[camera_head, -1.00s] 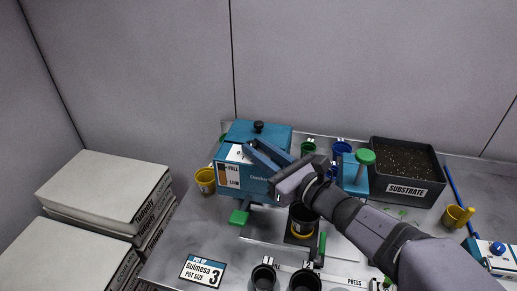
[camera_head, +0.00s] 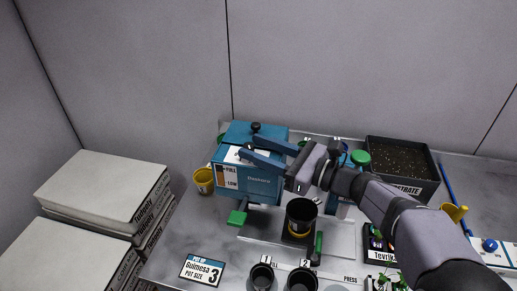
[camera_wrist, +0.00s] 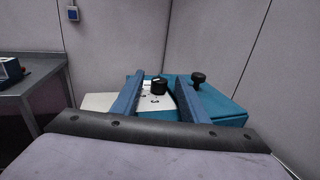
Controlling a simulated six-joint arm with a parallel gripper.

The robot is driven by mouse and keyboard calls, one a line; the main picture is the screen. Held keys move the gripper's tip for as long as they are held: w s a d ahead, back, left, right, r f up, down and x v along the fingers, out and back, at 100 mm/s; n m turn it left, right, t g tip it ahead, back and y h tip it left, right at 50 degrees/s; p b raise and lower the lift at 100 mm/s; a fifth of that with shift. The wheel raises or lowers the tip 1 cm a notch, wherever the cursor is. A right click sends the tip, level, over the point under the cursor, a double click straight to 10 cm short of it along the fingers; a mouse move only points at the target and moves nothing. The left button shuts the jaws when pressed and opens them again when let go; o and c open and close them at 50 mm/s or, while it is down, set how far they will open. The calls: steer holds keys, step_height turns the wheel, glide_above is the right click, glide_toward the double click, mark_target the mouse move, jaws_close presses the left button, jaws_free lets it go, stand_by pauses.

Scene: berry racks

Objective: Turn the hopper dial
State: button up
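The hopper (camera_head: 262,182) is a blue box at the back left of the bench, with a FULL/LOW gauge on its front and a white panel (camera_head: 231,155) on its sloped top. In the wrist view the dial (camera_wrist: 159,86) is a black knob on the white panel. My gripper (camera_head: 248,147) is open, its two blue fingers reaching over the hopper's sloped top from the right. In the wrist view the dial shows between the fingers, apart from both. Whether the fingertips reach down beside it I cannot tell. The head view hides the dial behind the fingers.
A black lid knob (camera_head: 256,127) stands on the hopper. A black pot (camera_head: 300,215) stands below my gripper. A yellow cup (camera_head: 204,181) is left of the hopper, a substrate tray (camera_head: 432,190) at the back right. Numbered pots (camera_head: 262,277) stand in front.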

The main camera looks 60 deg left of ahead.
steer(key=shift+d+f, duration=0.1)
steer(key=shift+f, duration=0.05)
steer(key=shift+w+d, duration=0.35)
steer(key=shift+d, duration=0.15)
steer(key=b+v, duration=0.1)
steer(key=v, duration=0.4)
steer(key=shift+w+d+f, duration=0.1)
steer(key=shift+w+d, duration=0.2)
steer(key=shift+w, duration=0.05)
